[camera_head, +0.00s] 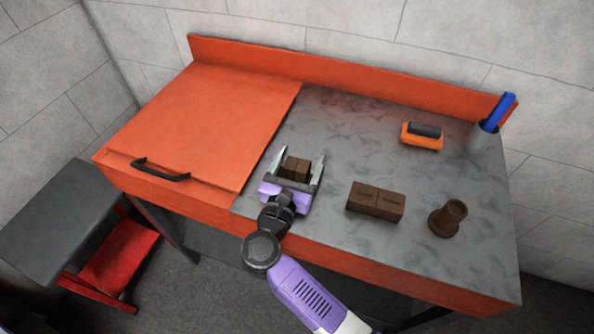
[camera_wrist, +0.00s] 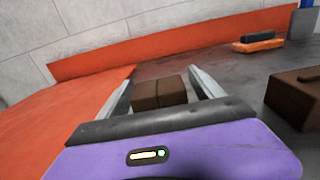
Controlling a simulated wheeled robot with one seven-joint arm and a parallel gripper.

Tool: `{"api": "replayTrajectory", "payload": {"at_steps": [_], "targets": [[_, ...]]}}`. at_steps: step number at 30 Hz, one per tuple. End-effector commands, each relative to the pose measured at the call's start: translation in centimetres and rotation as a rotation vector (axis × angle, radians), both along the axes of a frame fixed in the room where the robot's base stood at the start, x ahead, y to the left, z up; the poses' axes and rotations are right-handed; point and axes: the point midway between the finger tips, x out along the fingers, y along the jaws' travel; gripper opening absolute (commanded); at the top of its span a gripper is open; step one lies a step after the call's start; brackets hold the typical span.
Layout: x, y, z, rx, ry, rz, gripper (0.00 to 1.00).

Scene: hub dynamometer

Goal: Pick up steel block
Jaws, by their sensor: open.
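A small dark brown block (camera_head: 295,168) with a seam across its middle lies on the grey worktop, left of centre. It also shows in the wrist view (camera_wrist: 159,93). A larger brown block (camera_head: 376,202) of the same look lies to its right, partly in the wrist view (camera_wrist: 296,97). I cannot tell by colour which is steel. My gripper (camera_head: 302,155) is open, its two fingers reaching along either side of the small block. In the wrist view my gripper (camera_wrist: 158,76) shows gaps between each finger and that block. The block's near lower part is hidden by my gripper.
A brown flared cylindrical part (camera_head: 447,218) stands at the right front. An orange-and-black brush-like tool (camera_head: 422,135) and a grey cup (camera_head: 483,136) with a blue item are behind. An orange lid (camera_head: 205,120) with a black handle is left. The worktop behind the small block is clear.

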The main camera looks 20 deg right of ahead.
Motion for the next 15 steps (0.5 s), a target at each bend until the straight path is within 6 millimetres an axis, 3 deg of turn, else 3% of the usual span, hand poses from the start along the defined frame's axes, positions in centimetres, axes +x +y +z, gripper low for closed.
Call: {"api": "replayTrajectory", "payload": {"at_steps": [7, 15], "targets": [[0.11, -0.14, -0.04, 0.000, 0.000, -0.001, 0.76], [0.10, -0.12, -0.03, 0.000, 0.000, -0.001, 0.23]]}}
